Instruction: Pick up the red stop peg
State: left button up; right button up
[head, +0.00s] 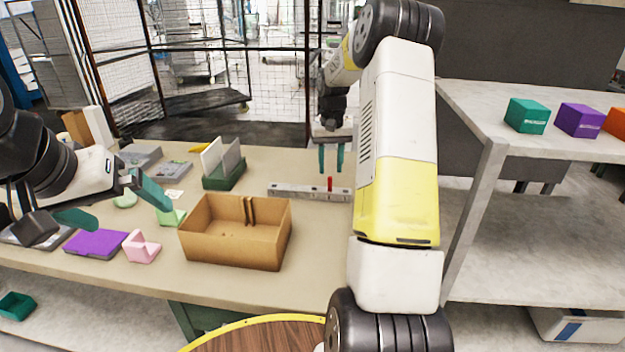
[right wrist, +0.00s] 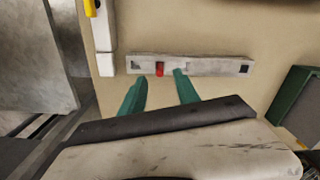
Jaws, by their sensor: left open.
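The red stop peg (head: 330,184) stands in a grey bar (head: 300,191) lying on the table. In the right wrist view the red stop peg (right wrist: 159,69) sits left of the middle of the grey bar (right wrist: 207,66). My right gripper (head: 331,170) is open, its teal fingers pointing down above the bar. In the right wrist view the fingertips of my right gripper (right wrist: 160,80) lie to either side of the peg, with nothing between them. I cannot tell the exact height gap. My left gripper (head: 122,205) is open and empty over the table's left side.
A cardboard box (head: 235,250) stands at the table's front middle. A green holder (head: 224,177) with upright plates, a pink block (head: 141,248) and a purple pad (head: 95,244) lie further left. A shelf with coloured cubes (head: 527,116) stands at the right.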

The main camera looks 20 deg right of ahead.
aim_at(330, 177)
notch_tip(330, 177, down, 5)
jog(key=shift+f, duration=0.15)
jog(key=shift+c, duration=0.5)
grip_shut()
